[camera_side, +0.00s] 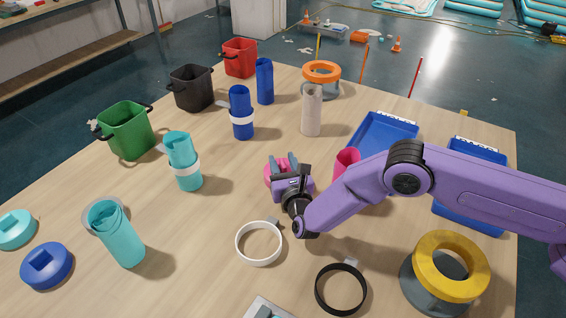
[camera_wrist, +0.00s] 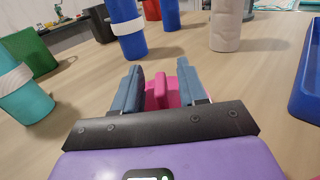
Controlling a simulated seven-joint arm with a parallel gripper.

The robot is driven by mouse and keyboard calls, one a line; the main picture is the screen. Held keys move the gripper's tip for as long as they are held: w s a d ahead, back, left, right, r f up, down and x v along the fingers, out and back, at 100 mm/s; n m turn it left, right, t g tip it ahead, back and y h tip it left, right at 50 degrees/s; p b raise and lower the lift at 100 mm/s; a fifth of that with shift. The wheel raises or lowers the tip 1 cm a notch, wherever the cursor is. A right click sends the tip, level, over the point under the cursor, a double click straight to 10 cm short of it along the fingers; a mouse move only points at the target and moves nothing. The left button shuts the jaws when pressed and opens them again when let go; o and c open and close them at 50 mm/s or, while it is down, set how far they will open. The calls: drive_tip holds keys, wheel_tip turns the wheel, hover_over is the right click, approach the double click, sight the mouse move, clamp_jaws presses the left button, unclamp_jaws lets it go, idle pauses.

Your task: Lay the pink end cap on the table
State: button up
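The pink end cap (camera_side: 270,172) sits at about table height near the middle of the table in the side view, partly hidden by my gripper (camera_side: 284,166). Whether it touches the table is hard to tell. In the wrist view, the raised grip of the pink end cap (camera_wrist: 160,92) stands between the two blue-grey fingers of my gripper (camera_wrist: 160,80). The fingers are spread, with pink surface showing on both sides of the grip. The table (camera_side: 215,215) is light wood.
A pink tube (camera_side: 346,163) stands just right of my gripper, close to my arm. A white ring (camera_side: 259,260) and black ring (camera_side: 341,308) lie in front. A beige tube (camera_side: 311,113) stands behind; a blue tray (camera_side: 385,127) is back right. Table left of my gripper is clear.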

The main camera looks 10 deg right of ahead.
drive_tip(key=shift+r, duration=0.15)
drive_tip(key=s, duration=1.2)
